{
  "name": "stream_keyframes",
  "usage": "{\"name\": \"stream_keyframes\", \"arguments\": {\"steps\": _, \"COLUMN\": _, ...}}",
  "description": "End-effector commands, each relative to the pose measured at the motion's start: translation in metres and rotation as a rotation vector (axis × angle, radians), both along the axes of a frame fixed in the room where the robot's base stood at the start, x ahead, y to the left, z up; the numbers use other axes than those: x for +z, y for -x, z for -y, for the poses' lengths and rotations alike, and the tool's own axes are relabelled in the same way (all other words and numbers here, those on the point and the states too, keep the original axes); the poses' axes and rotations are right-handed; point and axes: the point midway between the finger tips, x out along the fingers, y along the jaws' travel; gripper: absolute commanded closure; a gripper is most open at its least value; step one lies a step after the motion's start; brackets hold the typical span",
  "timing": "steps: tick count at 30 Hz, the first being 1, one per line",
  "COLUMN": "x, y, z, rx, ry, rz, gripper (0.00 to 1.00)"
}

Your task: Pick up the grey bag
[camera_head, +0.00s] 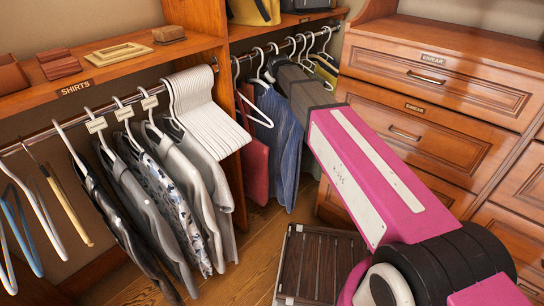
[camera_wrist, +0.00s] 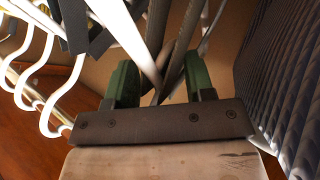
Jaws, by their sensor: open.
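In the head view, a dark grey item (camera_head: 308,4), possibly the grey bag, sits on the upper shelf and is cut off by the top edge. I cannot confirm that it is a bag. My arm reaches from lower right up to the hanging rod beneath that shelf; my fingertips cannot be made out there. In the wrist view, my gripper (camera_wrist: 160,84) shows two green fingers, apart. White and dark hanger-like bars cross between or just beyond them; I cannot tell which. No grey bag is recognisable in the wrist view.
A yellow and dark bag (camera_head: 255,11) stands left on the same shelf. White hangers (camera_wrist: 52,100) crowd the gripper's left; dark ribbed fabric (camera_wrist: 285,85) is close on its right. Drawers (camera_head: 430,85) stand right of the arm. A dark slatted box (camera_head: 318,264) is on the floor.

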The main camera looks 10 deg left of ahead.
Motion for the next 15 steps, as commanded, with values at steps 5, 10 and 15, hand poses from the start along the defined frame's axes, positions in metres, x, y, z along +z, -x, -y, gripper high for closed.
{"name": "stream_keyframes", "arguments": {"steps": 5, "x": -0.0103, "y": -0.0138, "z": -0.0048, "rx": -0.001, "ry": 0.001, "rz": -0.001, "gripper": 0.51}}
{"name": "stream_keyframes", "arguments": {"steps": 10, "x": -0.0103, "y": -0.0129, "z": -0.0044, "rx": 0.0, "ry": 0.0, "rz": 0.0, "gripper": 0.51}}
{"name": "stream_keyframes", "arguments": {"steps": 15, "x": -0.0103, "y": -0.0128, "z": -0.0045, "rx": 0.0, "ry": 0.0, "rz": 0.0, "gripper": 1.0}}
